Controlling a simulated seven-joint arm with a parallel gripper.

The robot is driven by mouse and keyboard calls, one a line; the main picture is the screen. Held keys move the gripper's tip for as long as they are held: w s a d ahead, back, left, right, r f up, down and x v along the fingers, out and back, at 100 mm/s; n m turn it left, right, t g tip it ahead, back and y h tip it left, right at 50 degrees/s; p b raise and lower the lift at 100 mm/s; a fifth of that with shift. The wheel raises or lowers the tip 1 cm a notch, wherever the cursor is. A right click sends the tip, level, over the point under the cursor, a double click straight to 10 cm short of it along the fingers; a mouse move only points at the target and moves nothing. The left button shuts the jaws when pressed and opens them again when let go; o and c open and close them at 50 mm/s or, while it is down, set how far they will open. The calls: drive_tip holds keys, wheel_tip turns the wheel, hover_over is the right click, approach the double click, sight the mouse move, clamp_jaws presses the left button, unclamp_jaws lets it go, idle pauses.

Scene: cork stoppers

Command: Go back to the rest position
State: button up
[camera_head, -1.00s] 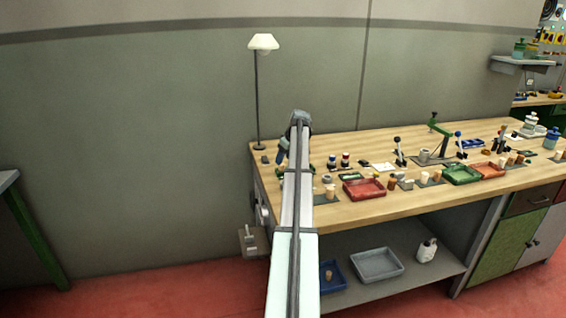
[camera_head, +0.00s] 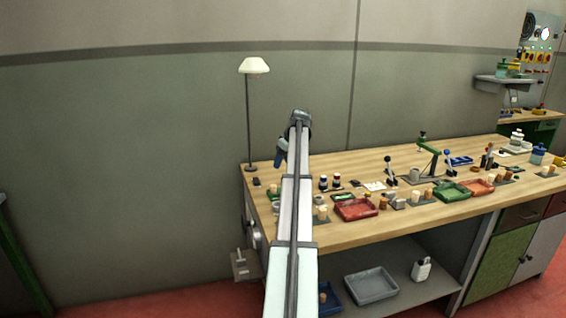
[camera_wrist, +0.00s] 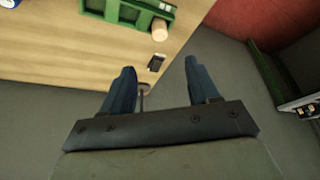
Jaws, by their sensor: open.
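My gripper (camera_wrist: 157,90) shows in the wrist view with its two dark blue fingers spread apart and nothing between them. In the head view my gripper (camera_head: 281,152) hangs at the end of my outstretched arm, over the left end of the wooden workbench (camera_head: 225,0). That workbench point is off the bench: its bare top is at the front edge (camera_head: 350,232). In the wrist view the bench top (camera_wrist: 60,45) lies beyond the fingers, with a cork stopper (camera_wrist: 159,30) beside a green holder (camera_wrist: 128,12). My gripper touches none of them.
A lamp (camera_head: 248,120) stands at the bench's left end, close to my gripper. A red tray (camera_head: 357,210), a green tray (camera_head: 452,191) and several stoppers stand along the bench. A grey tray (camera_head: 371,287) sits on the lower shelf. The wall left of the lamp is clear.

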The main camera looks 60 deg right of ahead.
idle(0.3)
